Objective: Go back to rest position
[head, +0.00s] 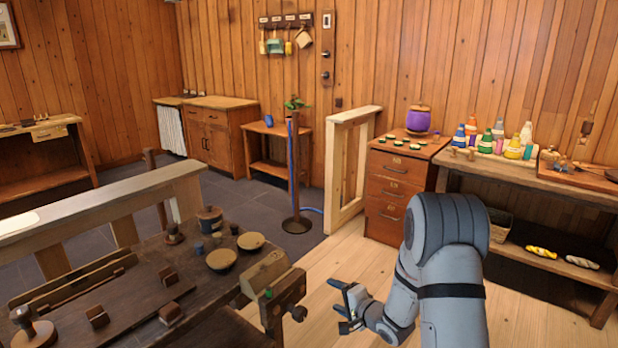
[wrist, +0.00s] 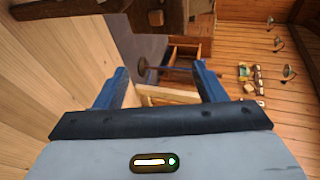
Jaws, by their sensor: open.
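My gripper (head: 345,309) is low in the middle of the head view, to the right of the dark workbench's front end and above the light plank floor. In the wrist view my gripper (wrist: 159,85) shows two blue fingers spread wide apart with nothing between them. It touches nothing that I can see. My grey arm reaches down from the right in the head view.
The dark workbench (head: 110,318) at lower left carries two round bowls (head: 221,259), several small blocks and a vise (head: 276,284). A drawer cabinet (head: 390,192) and a bench with bottles (head: 570,178) stand at right. A post (head: 296,222) stands mid-room. Plank floor (head: 345,262) is clear.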

